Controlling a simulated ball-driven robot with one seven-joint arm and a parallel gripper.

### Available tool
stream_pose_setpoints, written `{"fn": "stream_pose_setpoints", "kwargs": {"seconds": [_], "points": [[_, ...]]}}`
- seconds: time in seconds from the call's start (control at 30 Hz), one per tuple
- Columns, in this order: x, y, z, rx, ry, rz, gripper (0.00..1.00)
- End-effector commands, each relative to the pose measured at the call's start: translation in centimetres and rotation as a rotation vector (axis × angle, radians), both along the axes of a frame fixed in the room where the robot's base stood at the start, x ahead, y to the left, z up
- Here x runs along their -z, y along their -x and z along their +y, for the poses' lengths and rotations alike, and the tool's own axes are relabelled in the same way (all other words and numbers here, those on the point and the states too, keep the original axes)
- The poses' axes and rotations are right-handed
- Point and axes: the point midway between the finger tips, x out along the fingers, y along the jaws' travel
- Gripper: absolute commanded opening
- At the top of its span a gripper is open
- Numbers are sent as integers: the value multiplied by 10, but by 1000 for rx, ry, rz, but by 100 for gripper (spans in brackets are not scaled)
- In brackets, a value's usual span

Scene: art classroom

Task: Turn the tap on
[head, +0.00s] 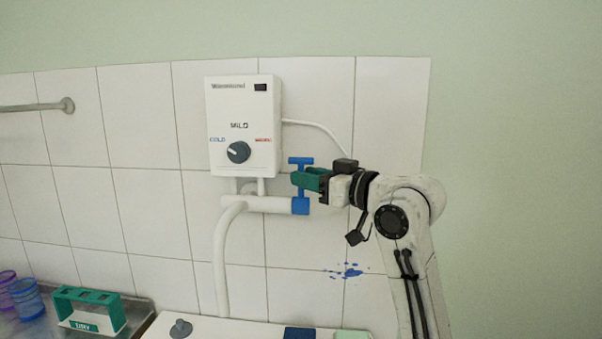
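The tap has a blue T-shaped handle (301,163) standing up above a blue end cap (300,205) on a white horizontal pipe (265,204). The pipe sits under a white water heater (243,125) on the tiled wall. My gripper (300,181), with green fingers, reaches in from the right at the handle's stem, just below its crossbar. The fingers overlap the stem in the head view. I cannot tell whether they touch it or how far apart they are.
A white hose (221,260) hangs from the pipe. Below are a white surface with a grey knob (181,328) and a dark blue block (299,333). A green rack (88,310) and cups (25,298) stand at lower left. A rail (35,106) is on the left wall.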

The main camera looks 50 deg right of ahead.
Motion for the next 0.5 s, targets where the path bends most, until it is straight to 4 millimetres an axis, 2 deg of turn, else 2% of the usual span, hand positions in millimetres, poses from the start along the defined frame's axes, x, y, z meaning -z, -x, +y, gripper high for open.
{"fn": "stream_pose_setpoints", "kwargs": {"seconds": [0.2,0.5], "points": [[-1,-20,2,-1,0,0,33],[0,-23,2,0,1,0,33]]}}
